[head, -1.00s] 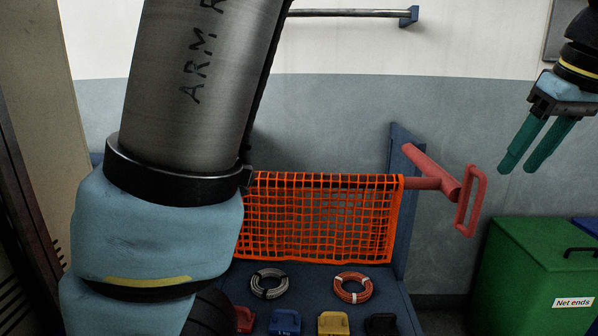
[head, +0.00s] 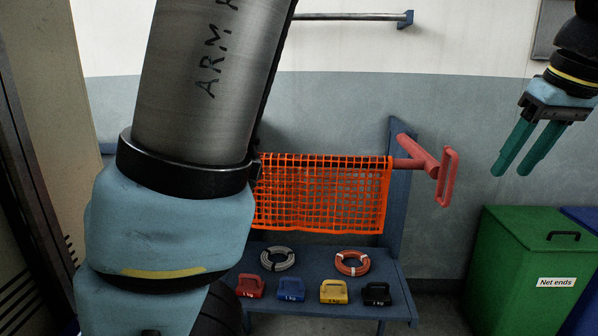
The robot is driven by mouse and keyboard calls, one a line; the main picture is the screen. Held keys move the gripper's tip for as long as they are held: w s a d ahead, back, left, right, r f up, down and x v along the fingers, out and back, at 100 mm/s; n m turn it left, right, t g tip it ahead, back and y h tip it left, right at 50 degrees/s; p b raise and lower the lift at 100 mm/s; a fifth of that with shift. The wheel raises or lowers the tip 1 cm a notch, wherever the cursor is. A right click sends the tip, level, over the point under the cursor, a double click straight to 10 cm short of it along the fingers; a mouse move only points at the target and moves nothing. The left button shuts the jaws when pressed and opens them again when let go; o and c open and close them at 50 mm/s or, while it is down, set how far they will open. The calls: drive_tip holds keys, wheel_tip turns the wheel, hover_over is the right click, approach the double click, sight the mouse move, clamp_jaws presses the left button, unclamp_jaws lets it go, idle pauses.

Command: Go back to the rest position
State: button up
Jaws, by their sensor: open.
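My gripper (head: 508,172) is at the upper right of the head view. Its two green fingers point down and stand apart, with nothing between them. It hangs in front of the grey-blue wall, to the right of the red crank handle and above the green bin. My arm's large grey link and its blue joint cover fill the left of the view and hide part of the bench and net.
An orange net (head: 322,195) hangs from a bar with a red handle (head: 447,177). The blue bench (head: 330,262) below bears a grey coil (head: 278,259), an orange coil (head: 352,263) and several coloured weights (head: 334,292). A green bin (head: 520,255) labelled "Net ends" stands at right.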

drive_tip(key=w+a+f+g+p, duration=0.1)
drive_tip(key=w+a+f, duration=0.25)
drive_tip(key=a, duration=0.25)
drive_tip(key=w+a+f+m, duration=0.1)
drive_tip(key=w+a+f, duration=0.2)
drive_tip(key=w+a, duration=0.25)
drive_tip(key=w+a+f+g+p, duration=0.1)
drive_tip(key=w+a+f, duration=0.2)
drive_tip(key=a, duration=0.4)
drive_tip(key=s+a+f, duration=0.1)
drive_tip(key=a+f, duration=0.3)
drive_tip(key=a, duration=0.7)
drive_tip(key=s+a+f+p, duration=0.1)
drive_tip(key=a+f, duration=0.2)
drive_tip(key=a, duration=0.8)
drive_tip(key=shift+s+f+m+g+h, duration=0.3)
drive_tip(key=shift+s+f+m+h, duration=0.05)
drive_tip(key=shift+s+m+h, duration=0.05)
